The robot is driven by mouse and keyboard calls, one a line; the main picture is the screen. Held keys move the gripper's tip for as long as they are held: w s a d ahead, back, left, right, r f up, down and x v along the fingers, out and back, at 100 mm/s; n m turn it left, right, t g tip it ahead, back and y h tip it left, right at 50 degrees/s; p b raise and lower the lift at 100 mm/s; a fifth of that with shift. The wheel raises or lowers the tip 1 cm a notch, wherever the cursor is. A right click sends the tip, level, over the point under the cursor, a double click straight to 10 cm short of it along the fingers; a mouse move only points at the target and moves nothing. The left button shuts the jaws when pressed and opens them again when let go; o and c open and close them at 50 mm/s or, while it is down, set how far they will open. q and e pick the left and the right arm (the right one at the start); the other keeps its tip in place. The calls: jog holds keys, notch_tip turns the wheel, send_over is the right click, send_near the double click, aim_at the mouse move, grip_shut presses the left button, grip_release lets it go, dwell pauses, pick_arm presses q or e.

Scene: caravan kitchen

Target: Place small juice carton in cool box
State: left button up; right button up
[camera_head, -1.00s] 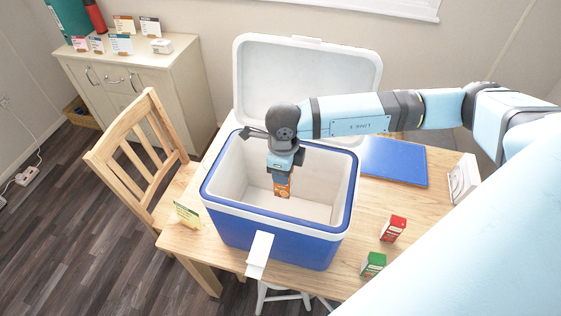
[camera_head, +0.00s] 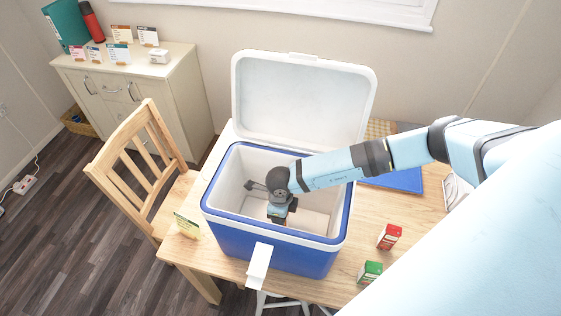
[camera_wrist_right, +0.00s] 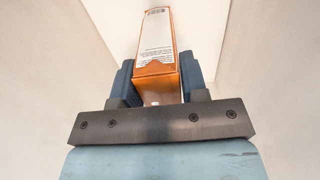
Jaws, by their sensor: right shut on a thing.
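The blue cool box (camera_head: 262,243) stands open on the table, its white lid (camera_head: 300,100) tipped up at the back. My right gripper (camera_head: 278,218) reaches down inside the box. In the right wrist view my right gripper (camera_wrist_right: 158,88) is shut on an orange juice carton (camera_wrist_right: 157,50) with a white label, with pale box walls around it. In the head view the carton is mostly hidden by the gripper. I cannot tell whether it touches the box floor. My left gripper is not in view.
A red carton (camera_head: 389,236) and a green carton (camera_head: 370,271) stand on the wooden table (camera_head: 415,215) right of the box. A blue board (camera_head: 405,180) lies behind my right arm. A wooden chair (camera_head: 140,165) and a cabinet (camera_head: 185,90) are at left.

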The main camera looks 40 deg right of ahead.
jog(key=shift+f, duration=0.15)
jog(key=o, duration=1)
jog(key=shift+o, duration=0.2)
jog(key=shift+r, duration=0.55)
notch_tip(320, 180, up, 10)
jog(key=b, duration=0.3)
jog(key=shift+r, duration=0.65)
